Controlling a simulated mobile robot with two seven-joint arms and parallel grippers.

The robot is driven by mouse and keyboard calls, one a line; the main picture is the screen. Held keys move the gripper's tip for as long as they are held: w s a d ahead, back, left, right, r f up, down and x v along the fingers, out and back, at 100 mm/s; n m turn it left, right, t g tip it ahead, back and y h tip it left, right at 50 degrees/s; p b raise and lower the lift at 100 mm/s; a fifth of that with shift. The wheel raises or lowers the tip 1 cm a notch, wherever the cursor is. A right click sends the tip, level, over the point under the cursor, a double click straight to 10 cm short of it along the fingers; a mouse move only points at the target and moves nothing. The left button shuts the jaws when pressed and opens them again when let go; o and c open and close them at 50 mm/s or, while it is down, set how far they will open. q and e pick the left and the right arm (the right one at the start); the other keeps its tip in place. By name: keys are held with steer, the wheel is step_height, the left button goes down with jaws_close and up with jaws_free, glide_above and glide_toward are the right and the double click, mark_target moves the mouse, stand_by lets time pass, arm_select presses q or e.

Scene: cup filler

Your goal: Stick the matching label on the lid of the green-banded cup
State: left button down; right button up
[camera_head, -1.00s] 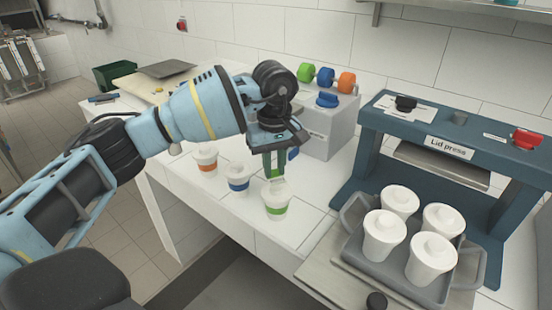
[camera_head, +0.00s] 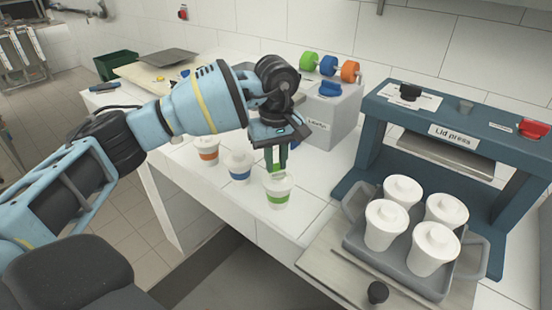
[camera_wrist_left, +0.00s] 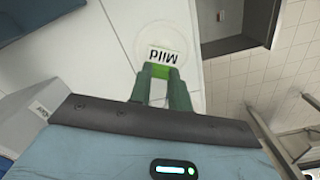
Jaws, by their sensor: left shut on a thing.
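The green-banded cup (camera_head: 278,198) stands upright on the white counter, at the right end of a row of lidded cups. Its white lid shows as a pale disc in the left wrist view (camera_wrist_left: 181,36). My left gripper (camera_head: 278,168) points down right over this lid, its dark green fingers shut on a label (camera_wrist_left: 163,54). The label is white, reads "Mild" and has a green strip at the fingers. It overlaps the lid in the wrist view; I cannot tell whether it touches. My right gripper is not in view.
An orange-banded cup (camera_head: 206,151) and a blue-banded cup (camera_head: 239,167) stand left of the green-banded one. The labeller (camera_head: 330,115) with coloured rolls is behind. The lid press (camera_head: 452,132) and a grey tray (camera_head: 394,277) of several white cups are at right.

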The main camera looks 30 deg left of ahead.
arm_select(q)
steer(key=shift+f, duration=0.3)
stand_by(0.5)
steer(key=c, duration=1.2)
jaws_free()
steer(key=shift+c, duration=0.2)
steer(key=shift+r, duration=0.1)
steer(key=shift+r, duration=3.85)
